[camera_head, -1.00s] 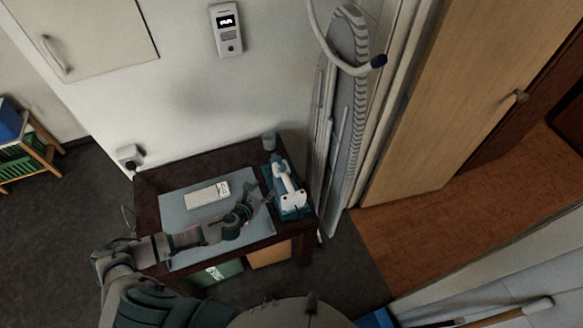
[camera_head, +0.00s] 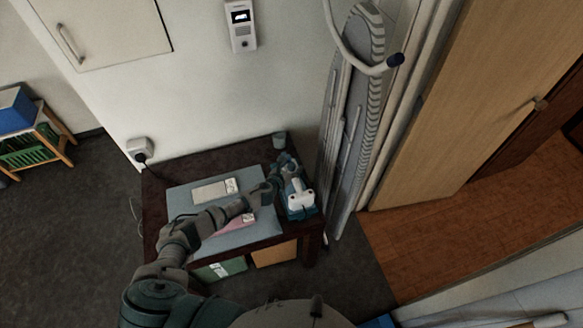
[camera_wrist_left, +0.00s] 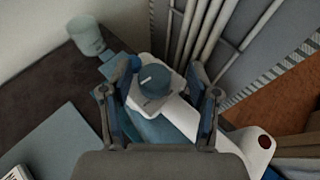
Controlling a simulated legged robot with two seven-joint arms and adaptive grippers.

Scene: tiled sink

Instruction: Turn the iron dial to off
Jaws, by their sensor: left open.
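The iron (camera_head: 300,203), white and teal, rests at the right end of the dark table. It also shows in the left wrist view (camera_wrist_left: 170,108). Its dial (camera_wrist_left: 155,80) is a round grey-blue knob with a short white mark on top, on the left part of the knob in the left wrist view. My left gripper (camera_wrist_left: 163,72) is open, with one finger on each side of the dial. I cannot tell if either finger touches it. In the head view my left gripper (camera_head: 284,168) covers the far part of the iron. My right gripper is not in view.
A cup (camera_head: 279,140) stands at the table's far corner. A grey-blue mat (camera_head: 190,236) holds a white box (camera_head: 210,191) and a pink item (camera_head: 238,222). An ironing board (camera_head: 352,120) leans on the wall just right of the iron, leaving little room there.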

